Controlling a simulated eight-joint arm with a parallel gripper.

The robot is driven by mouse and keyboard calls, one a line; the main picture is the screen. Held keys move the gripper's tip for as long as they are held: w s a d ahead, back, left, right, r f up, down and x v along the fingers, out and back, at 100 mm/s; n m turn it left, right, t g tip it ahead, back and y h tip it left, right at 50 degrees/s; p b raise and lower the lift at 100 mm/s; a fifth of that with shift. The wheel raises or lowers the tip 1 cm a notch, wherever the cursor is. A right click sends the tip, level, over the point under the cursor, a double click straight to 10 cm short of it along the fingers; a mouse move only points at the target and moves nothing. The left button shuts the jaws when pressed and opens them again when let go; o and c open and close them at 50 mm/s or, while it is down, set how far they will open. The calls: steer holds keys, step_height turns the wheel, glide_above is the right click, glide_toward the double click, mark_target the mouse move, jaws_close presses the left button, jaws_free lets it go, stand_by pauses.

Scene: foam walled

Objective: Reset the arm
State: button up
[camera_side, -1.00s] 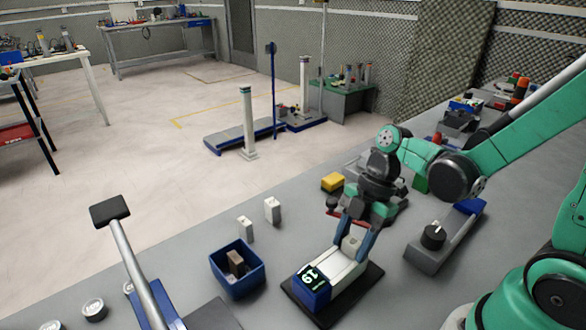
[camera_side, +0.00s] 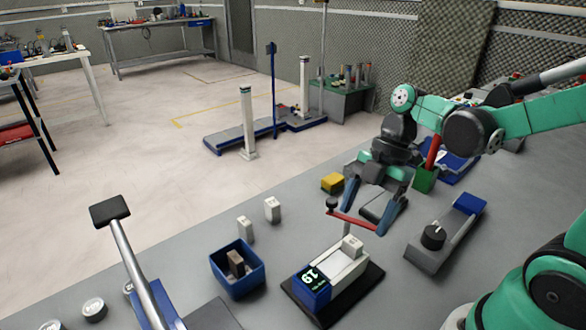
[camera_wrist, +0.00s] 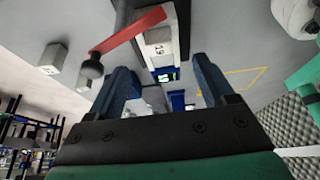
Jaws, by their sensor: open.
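My gripper (camera_side: 368,200) is at the end of my green and black arm, above the grey table at right of centre. Its two blue-grey fingers are apart, with nothing seen held between them. In the wrist view the fingers of my gripper (camera_wrist: 165,85) stand wide apart. A white device with a blue display (camera_side: 312,284) sits on a black base in front of my gripper. A white block (camera_side: 352,246) is on top of the device, and it also shows in the wrist view (camera_wrist: 160,50). A red lever (camera_side: 352,220) with a dark knob lies close to the fingers.
A blue bin (camera_side: 240,285) holds a brown block. Two white blocks (camera_side: 272,209) stand behind it. A yellow block (camera_side: 332,183) is left of my gripper. A grey device with a black knob (camera_side: 432,238) is at right. A green container (camera_side: 425,179) stands behind.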

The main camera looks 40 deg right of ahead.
steer(key=r+m+t+h, duration=0.1)
steer(key=m+t, duration=0.1)
steer(key=m, duration=0.4)
steer(key=w+r+m+t+h, duration=0.1)
steer(key=m+t+h, duration=0.1)
steer(key=m, duration=0.4)
steer(key=w+r+m+t+h, duration=0.1)
steer(key=m+t, duration=0.2)
steer(key=m, duration=0.3)
steer(key=shift+w+a+r, duration=0.15)
steer(key=shift+a+r, duration=0.15)
